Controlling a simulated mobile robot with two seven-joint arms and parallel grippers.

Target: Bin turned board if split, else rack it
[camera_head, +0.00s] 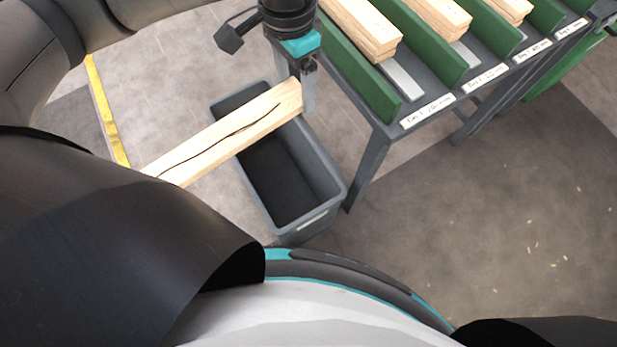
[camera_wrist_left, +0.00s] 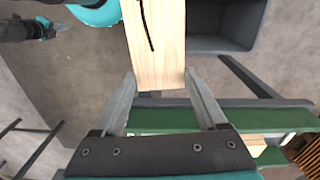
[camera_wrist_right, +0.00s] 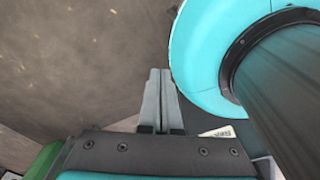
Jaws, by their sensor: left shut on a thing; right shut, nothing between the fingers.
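A pale wooden board (camera_head: 225,135) with a long dark split along its face hangs over the grey bin (camera_head: 333,178). My left gripper (camera_head: 308,88) is shut on the board's right end; the left wrist view also shows the board (camera_wrist_left: 158,50) between the fingers (camera_wrist_left: 160,88). The bin stands open on the floor and its visible inside is dark and empty. The board's far left end is hidden behind my arm. The rack (camera_head: 385,105) with green dividers stands right of the bin and holds stacked boards. My right gripper (camera_wrist_right: 160,100) is shut and empty over the floor.
Stacked boards (camera_head: 362,30) fill the rack's visible bays, with white labels (camera_head: 427,111) along its front edge. A rack leg stands close to the bin's right side. A yellow floor line (camera_head: 105,110) runs at the left. Small wood chips lie on the open floor at right.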

